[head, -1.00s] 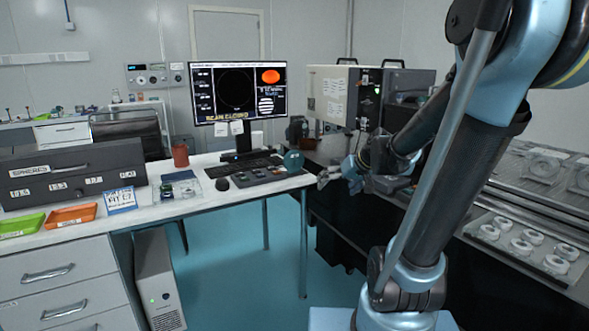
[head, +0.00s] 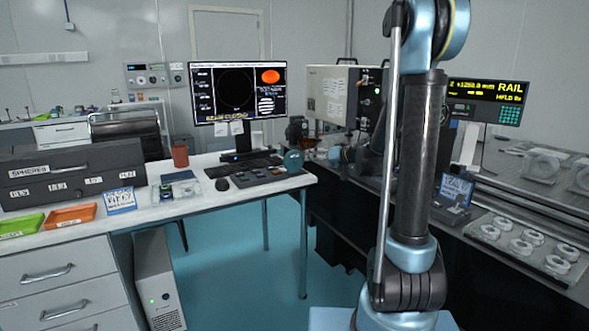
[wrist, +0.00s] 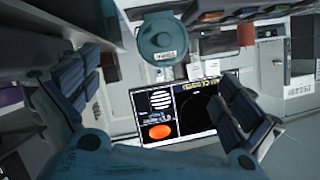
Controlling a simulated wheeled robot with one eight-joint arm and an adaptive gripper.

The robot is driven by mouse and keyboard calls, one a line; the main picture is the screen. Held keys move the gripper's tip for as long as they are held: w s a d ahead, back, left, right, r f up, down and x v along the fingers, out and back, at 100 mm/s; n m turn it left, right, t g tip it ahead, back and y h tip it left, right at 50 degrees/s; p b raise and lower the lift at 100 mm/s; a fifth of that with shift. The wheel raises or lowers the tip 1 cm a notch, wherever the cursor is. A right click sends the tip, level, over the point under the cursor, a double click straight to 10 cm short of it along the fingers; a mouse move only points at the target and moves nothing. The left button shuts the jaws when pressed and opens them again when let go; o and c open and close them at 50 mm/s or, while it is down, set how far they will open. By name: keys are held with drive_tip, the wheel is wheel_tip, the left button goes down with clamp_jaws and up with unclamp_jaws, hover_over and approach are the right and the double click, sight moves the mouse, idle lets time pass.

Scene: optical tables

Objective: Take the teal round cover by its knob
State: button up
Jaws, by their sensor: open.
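The teal round cover (head: 293,160) stands near the right corner of the white desk. In the wrist view the cover (wrist: 158,38) shows at the top centre as a round teal disc with a small white label. Its knob seems to be the small round part at the disc's middle. My gripper (wrist: 160,75) is open and empty, with one dark padded finger on each side of the wrist picture. The cover lies beyond the fingers, between them in the picture, and looks apart from them. In the head view my arm hides much of the gripper.
The monitor (head: 238,93) stands behind the keyboard (head: 245,167) on the desk. The rail display (head: 486,103) stands on the right table. Teal floor lies between.

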sight(298, 162)
drive_tip(key=x, duration=1.1)
drive_tip(key=shift+a, duration=0.1)
drive_tip(key=shift+r+x, duration=0.2)
drive_tip(key=shift+x, duration=2.4)
drive_tip(key=shift+a, duration=0.15)
drive_tip(key=c, duration=1)
